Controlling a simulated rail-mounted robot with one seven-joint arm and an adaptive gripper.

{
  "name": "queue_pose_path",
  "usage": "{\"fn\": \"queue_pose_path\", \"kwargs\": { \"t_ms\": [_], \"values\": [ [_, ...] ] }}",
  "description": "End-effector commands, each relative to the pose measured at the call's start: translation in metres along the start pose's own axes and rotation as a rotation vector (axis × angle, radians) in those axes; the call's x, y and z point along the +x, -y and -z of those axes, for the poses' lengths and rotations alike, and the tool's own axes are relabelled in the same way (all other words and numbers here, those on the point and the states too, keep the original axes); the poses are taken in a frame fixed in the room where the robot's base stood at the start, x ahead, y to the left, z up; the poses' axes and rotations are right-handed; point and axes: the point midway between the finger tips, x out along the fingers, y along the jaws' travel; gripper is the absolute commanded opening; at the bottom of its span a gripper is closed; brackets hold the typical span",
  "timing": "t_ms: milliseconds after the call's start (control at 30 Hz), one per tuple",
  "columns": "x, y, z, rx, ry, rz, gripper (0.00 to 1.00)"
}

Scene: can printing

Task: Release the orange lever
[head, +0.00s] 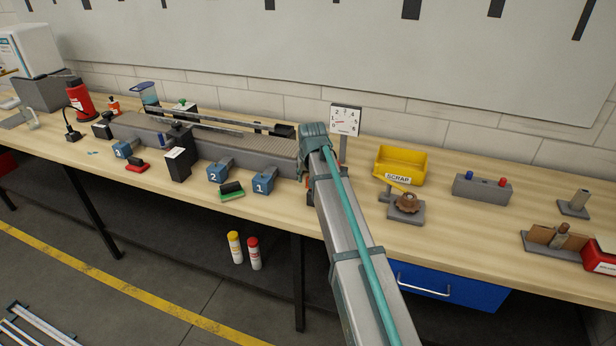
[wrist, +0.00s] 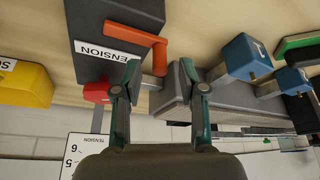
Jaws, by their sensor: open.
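The orange lever (wrist: 136,39) is an L-shaped bar on the dark box (wrist: 90,62) labelled TENSION, upside down in the wrist view. Its bent end lies between the tips of my gripper (wrist: 160,64), close to the left fingertip. The two fingers are apart, and I cannot tell whether the left one touches the lever. In the head view the lever and the fingers are hidden behind my arm. The tension dial (head: 345,119) stands behind the box, with a red needle on the left side of its face; part of it also shows in the wrist view (wrist: 88,152).
A red knob (wrist: 97,92) sits on the box beside the left finger. The grey conveyor (head: 240,148) runs left, with blue numbered blocks (head: 264,182) along its front. The yellow scrap bin (head: 402,160) and a brown part on a grey stand (head: 407,205) are to the right.

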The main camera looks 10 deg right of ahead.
Motion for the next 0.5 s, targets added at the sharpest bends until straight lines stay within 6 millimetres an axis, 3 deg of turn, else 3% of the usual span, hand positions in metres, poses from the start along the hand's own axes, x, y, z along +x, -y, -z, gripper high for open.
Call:
{"fn": "queue_pose_path", "kwargs": {
  "t_ms": [200,500],
  "values": [
    [0.017,0.0,0.0,0.0,0.001,0.0,0.41],
    [0.02,0.0,0.0,0.0,-0.001,0.0,0.41]
  ]
}}
